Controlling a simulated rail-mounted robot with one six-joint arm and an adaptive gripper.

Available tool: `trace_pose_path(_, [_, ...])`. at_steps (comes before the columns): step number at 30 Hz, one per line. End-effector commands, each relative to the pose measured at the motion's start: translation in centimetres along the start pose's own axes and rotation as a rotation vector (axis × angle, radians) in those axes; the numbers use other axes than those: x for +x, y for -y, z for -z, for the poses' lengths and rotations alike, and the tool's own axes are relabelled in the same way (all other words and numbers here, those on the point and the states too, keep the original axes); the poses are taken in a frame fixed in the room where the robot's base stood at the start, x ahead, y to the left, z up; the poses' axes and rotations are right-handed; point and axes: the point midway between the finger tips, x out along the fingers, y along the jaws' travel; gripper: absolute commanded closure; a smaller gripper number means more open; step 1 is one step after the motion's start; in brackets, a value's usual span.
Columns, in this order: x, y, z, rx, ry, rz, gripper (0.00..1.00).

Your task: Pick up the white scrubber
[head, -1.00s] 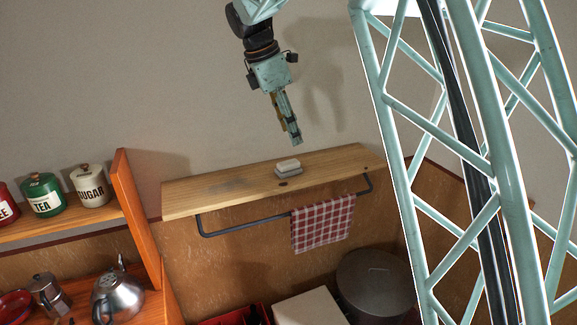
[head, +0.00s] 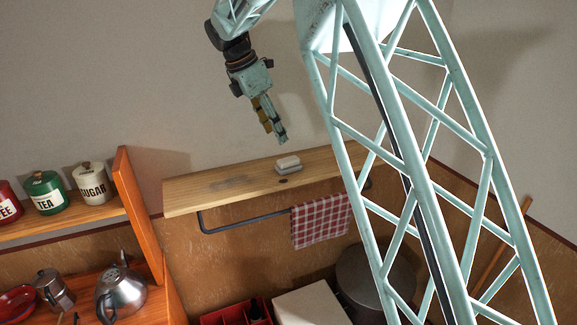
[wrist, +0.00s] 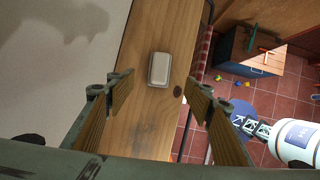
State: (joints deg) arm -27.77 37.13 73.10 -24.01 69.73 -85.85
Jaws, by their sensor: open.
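The white scrubber (head: 288,163) is a small pale block with a grey lower part, lying on a wooden wall shelf (head: 210,190). In the wrist view the scrubber (wrist: 159,69) lies on the shelf ahead of my fingers, between their lines and apart from them. My gripper (head: 281,138) hangs above the shelf, pointing down, a little above and left of the scrubber. In the wrist view my gripper (wrist: 152,95) has its two wood-padded fingers wide apart with nothing between them.
A rail under the shelf holds a red checked cloth (head: 321,220). An orange rack at left holds canisters (head: 92,184) and a kettle (head: 120,291). A dark round pot (head: 375,282) stands below. The shelf is otherwise clear.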

Motion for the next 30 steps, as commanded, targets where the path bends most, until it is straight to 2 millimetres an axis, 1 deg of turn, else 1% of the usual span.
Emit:
trace_pose_path(5, [1.0, 0.1, 0.0, 0.000, 0.000, 0.002, 0.52])
trace_pose_path(8, [2.0, 0.0, 0.0, 0.000, 0.000, 0.002, 0.52])
trace_pose_path(18, [6.4, 0.1, 0.0, 0.000, 0.000, 0.003, 0.52])
trace_pose_path(21, [7.4, 0.0, 0.0, 0.000, 0.000, 0.001, 0.52])
trace_pose_path(25, [8.2, 0.0, 0.0, 0.000, 0.000, 0.001, 0.52])
trace_pose_path(30, [8.5, 0.0, 0.0, 0.001, 0.000, 0.001, 0.52])
